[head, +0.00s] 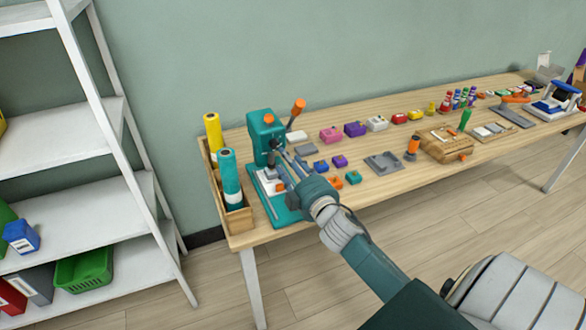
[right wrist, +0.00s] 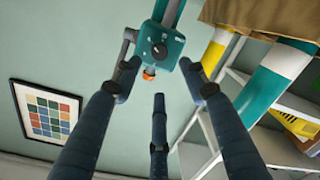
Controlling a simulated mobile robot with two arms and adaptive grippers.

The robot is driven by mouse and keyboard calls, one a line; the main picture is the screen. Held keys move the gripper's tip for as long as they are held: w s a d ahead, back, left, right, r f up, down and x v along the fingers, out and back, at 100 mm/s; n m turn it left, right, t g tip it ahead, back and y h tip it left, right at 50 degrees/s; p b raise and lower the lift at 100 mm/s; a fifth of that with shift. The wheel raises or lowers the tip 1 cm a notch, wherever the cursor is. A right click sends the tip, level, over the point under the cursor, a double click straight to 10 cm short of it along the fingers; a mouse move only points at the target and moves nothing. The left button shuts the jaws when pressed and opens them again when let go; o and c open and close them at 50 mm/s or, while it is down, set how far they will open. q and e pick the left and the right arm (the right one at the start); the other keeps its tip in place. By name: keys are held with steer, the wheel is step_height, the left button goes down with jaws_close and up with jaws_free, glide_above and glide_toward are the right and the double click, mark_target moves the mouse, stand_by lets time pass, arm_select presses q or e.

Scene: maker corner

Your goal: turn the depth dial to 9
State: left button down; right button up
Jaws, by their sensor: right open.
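The teal press (head: 263,135) stands at the left end of the workbench, with an orange-tipped lever and an orange knob. In the right wrist view its teal head (right wrist: 172,40) carries the dark round depth dial (right wrist: 159,50) with a small white pointer mark; the numbers around it are too small to read. My right gripper (head: 280,160) is in front of the press. In the right wrist view its dark fingers (right wrist: 159,75) are spread apart and empty, with the dial beyond and between them. Contact is not visible. The dial is not clear in the head view. My left gripper is not in view.
A wooden holder (head: 239,219) with yellow and teal rolls stands left of the press. Small coloured blocks and tools cover the workbench (head: 335,216) to the right. A white shelf (head: 75,150) stands at left; the floor in front is clear.

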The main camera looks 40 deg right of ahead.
steer(key=shift+v, duration=1.55)
